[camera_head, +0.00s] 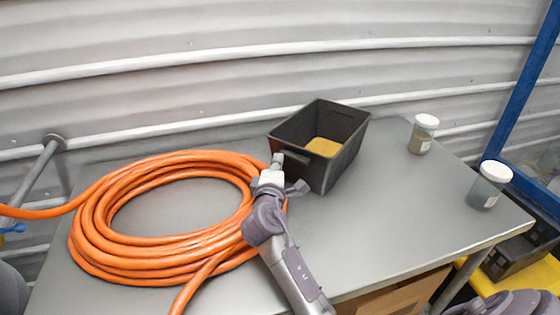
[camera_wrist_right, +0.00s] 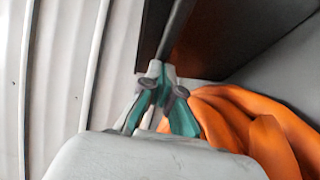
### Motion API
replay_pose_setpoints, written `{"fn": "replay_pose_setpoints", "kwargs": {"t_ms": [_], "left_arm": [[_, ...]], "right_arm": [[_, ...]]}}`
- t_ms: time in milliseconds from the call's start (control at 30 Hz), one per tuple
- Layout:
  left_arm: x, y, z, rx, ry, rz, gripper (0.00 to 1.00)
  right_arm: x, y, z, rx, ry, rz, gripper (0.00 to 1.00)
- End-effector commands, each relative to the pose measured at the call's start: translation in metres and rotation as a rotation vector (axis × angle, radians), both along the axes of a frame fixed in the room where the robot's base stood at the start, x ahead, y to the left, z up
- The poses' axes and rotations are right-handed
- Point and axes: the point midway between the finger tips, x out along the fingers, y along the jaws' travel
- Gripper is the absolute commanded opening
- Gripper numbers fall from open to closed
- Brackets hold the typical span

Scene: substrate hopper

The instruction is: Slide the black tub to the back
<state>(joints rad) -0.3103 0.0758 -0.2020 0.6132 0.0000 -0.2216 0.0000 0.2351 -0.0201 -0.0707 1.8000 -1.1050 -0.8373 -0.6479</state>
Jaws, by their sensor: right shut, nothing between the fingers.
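The black tub (camera_head: 335,162) stands upright on the grey table (camera_head: 390,225), near its back edge, with some tan material (camera_head: 323,147) inside. Its near wall has a handle slot. My right gripper (camera_head: 277,160) is shut and empty at the tub's near left corner. In the right wrist view the closed fingertips (camera_wrist_right: 155,70) are right at the rim of the dark tub (camera_wrist_right: 215,35); I cannot tell for sure whether they touch it. My left gripper is out of view.
A coiled orange hose (camera_head: 150,165) covers the table's left half, close beside my right gripper. Two lidded jars, one (camera_head: 421,138) farther back and one (camera_head: 487,188) nearer, stand at the right. A corrugated wall (camera_head: 250,60) rises behind. The table is clear in front of the tub.

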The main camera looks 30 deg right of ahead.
Motion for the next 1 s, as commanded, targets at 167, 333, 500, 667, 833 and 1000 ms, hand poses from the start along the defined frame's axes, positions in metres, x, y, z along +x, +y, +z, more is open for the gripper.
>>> {"fn": "replay_pose_setpoints", "kwargs": {"t_ms": [167,333,500,667,833,1000], "left_arm": [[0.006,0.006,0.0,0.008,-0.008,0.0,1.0],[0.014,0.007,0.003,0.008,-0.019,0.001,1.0],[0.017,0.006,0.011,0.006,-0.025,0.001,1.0],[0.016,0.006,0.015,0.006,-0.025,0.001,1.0],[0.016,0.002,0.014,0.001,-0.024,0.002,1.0],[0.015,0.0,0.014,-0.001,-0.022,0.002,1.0]], "right_arm": [[0.0,0.0,0.0,0.0,0.0,0.0,0.0],[0.0,-0.005,0.001,-0.002,0.001,-0.002,0.0],[0.004,-0.031,0.003,-0.003,0.002,-0.004,0.0],[0.007,-0.055,0.001,-0.002,0.001,-0.002,0.0],[0.008,-0.056,0.0,0.0,0.0,-0.001,0.0],[0.008,-0.056,0.0,0.0,0.0,0.0,0.0]]}}
